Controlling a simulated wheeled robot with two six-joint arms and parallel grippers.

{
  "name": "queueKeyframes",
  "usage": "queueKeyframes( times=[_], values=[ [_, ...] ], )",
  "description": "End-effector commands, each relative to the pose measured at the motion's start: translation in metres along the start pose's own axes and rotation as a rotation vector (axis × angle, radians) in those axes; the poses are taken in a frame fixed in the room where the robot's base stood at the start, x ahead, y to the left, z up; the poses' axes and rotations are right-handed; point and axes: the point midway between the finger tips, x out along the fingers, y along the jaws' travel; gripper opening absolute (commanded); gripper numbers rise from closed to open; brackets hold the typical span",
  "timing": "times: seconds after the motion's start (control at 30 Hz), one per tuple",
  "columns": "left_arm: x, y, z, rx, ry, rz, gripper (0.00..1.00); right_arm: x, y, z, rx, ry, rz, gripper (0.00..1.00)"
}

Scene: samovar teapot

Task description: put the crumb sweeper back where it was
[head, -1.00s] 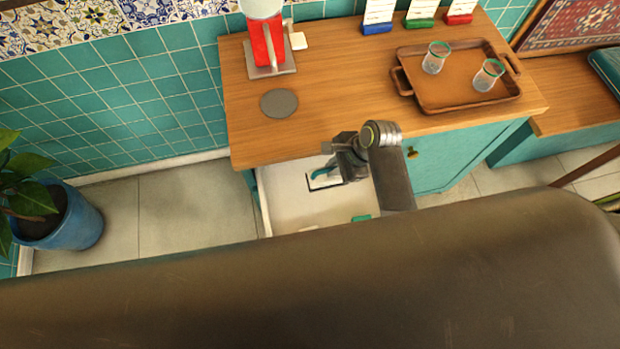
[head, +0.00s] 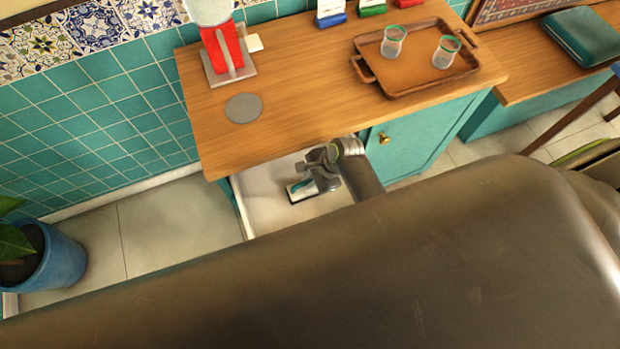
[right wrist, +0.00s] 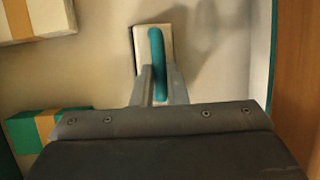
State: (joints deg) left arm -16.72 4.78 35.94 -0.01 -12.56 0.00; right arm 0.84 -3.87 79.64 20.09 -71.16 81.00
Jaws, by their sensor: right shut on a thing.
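The crumb sweeper (head: 300,192) has a pale body with a dark edge and a teal handle. It is inside the open drawer (head: 262,215) under the counter. My right gripper (head: 318,182) is shut on its teal handle. In the right wrist view the sweeper (right wrist: 140,45) shows beyond the fingers (right wrist: 158,88), over the drawer's pale floor. Whether it touches that floor I cannot tell. My left gripper is not in view.
In the right wrist view a white box with a tan band (right wrist: 30,20) and a green box with a tan band (right wrist: 45,128) lie in the drawer. On the counter (head: 300,100) are a red-bodied appliance (head: 225,50), a grey disc (head: 244,108) and a tray (head: 400,82) with two glasses.

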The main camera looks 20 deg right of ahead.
Motion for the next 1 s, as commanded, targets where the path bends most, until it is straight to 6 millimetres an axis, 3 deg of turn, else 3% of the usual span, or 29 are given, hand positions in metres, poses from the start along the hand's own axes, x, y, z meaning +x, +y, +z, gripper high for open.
queueKeyframes(
  times=[0.23,0.27,0.4,0.77,1.0],
  values=[
    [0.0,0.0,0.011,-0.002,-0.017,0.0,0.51,0.003,0.0,-0.001,0.0,-0.001,0.0,0.0],
    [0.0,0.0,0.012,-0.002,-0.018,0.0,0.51,0.002,0.0,-0.001,0.0,-0.001,0.0,0.17],
    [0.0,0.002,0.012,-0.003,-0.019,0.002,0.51,0.002,0.0,-0.001,0.0,0.0,0.0,0.35],
    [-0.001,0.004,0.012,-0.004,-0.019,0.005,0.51,-0.002,-0.001,0.001,0.0,0.0,-0.001,0.35],
    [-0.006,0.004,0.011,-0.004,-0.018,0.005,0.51,-0.032,-0.001,0.001,-0.001,0.0,-0.003,0.35]
  ],
)
